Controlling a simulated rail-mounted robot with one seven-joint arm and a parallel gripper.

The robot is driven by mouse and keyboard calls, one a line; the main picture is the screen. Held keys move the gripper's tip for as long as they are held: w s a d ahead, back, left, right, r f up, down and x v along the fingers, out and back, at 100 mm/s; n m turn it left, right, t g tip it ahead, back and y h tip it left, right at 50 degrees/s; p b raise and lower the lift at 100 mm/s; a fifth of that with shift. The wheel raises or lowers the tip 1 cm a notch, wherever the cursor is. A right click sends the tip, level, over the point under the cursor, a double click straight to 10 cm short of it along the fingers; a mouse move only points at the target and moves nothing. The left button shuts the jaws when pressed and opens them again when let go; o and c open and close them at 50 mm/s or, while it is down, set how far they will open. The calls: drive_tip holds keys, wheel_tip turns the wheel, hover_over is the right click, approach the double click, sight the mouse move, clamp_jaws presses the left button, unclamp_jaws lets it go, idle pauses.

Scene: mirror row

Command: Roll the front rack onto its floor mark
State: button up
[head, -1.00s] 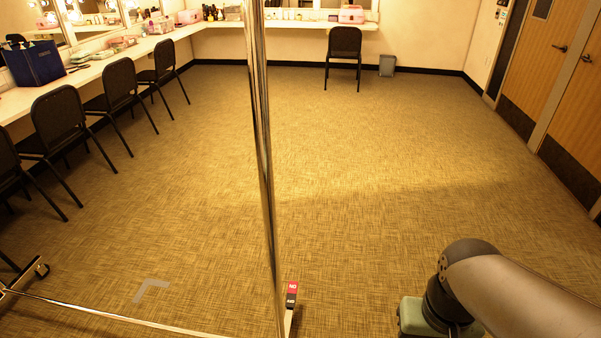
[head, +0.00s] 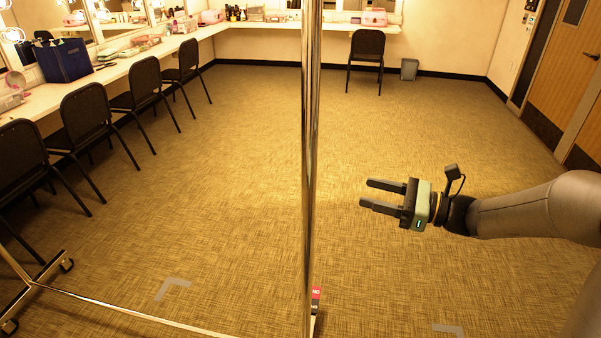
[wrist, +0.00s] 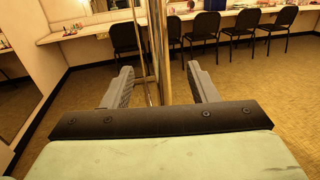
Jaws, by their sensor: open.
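The front rack's chrome upright (head: 308,150) runs top to bottom through the middle of the head view. Its low base bar (head: 130,318) runs left to an end with castors (head: 67,265). A red tag (head: 316,293) sits low at the upright's foot. A grey corner floor mark (head: 172,286) lies just beyond the base bar, and another grey mark (head: 448,330) shows at the bottom right. My gripper (head: 365,193) is open and empty right of the upright, fingers pointing left toward it. In the wrist view, the upright (wrist: 161,45) appears between my open fingers (wrist: 160,70), apparently ahead of them.
A counter (head: 150,48) with lit mirrors runs along the left and back, with several black chairs (head: 87,115) before it. One chair (head: 366,55) and a grey bin (head: 409,69) stand at the back. Doors (head: 562,75) are at right. The middle floor is clear.

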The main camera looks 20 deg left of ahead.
drive_tip(key=w+a+p, duration=0.1)
drive_tip(key=a+p, duration=0.1)
drive_tip(key=a, duration=1.5)
drive_tip(key=shift+w, duration=0.15)
clamp_jaws()
drive_tip(key=shift+d, duration=0.15)
